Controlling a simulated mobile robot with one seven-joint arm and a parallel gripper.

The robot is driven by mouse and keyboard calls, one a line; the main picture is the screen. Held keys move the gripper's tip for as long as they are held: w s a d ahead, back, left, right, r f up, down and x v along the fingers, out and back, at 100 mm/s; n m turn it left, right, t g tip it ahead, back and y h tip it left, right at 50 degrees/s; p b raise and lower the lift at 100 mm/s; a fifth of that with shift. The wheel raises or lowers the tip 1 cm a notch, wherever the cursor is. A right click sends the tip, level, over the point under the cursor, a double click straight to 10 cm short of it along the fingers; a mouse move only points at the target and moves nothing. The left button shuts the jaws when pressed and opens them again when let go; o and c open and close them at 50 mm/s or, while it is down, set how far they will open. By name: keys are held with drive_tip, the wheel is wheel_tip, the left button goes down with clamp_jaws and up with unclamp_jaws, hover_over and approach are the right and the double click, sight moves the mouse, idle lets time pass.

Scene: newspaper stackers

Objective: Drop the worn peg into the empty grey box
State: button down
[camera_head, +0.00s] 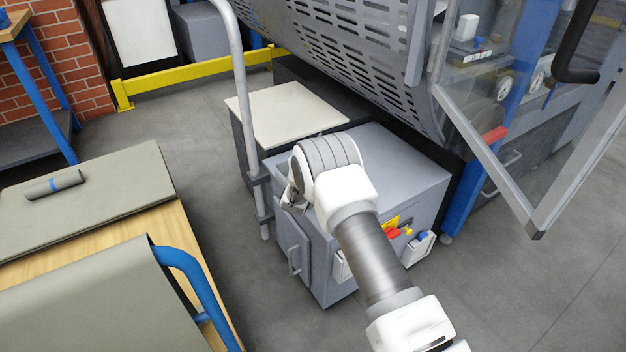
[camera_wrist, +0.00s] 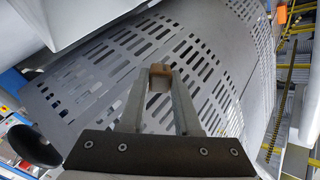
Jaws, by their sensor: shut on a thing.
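My gripper (camera_wrist: 160,70) is shut on a small brown peg (camera_wrist: 159,82), which shows between its fingertips in the wrist view. In the head view my gripper (camera_head: 292,196) hangs over the left edge of a grey cabinet (camera_head: 405,170), largely hidden by my wrist; the peg cannot be made out there. A small light grey box (camera_head: 341,268) is on the cabinet's front, partly behind my arm; its inside is hidden. Another small box (camera_head: 420,249) to its right has something blue in it.
A grey post (camera_head: 243,100) stands close left of the cabinet. A slotted drum (camera_head: 345,50) overhangs behind it, and an open clear door (camera_head: 530,120) is at right. A wooden table (camera_head: 165,228) is at left.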

wheel_tip(320, 180, down, 3)
drive_tip(key=shift+r+b, duration=0.1)
drive_tip(key=shift+b, duration=0.35)
drive_tip(key=c, duration=0.5)
unclamp_jaws()
drive_tip(key=shift+c, duration=0.2)
drive_tip(key=shift+s, duration=0.15)
drive_tip(key=s+a+p, duration=0.3)
drive_tip(key=s+p, duration=0.2)
drive_tip(key=s, duration=1.1)
drive_tip(key=shift+s+a, duration=0.15)
drive_tip(key=shift+s, duration=0.25)
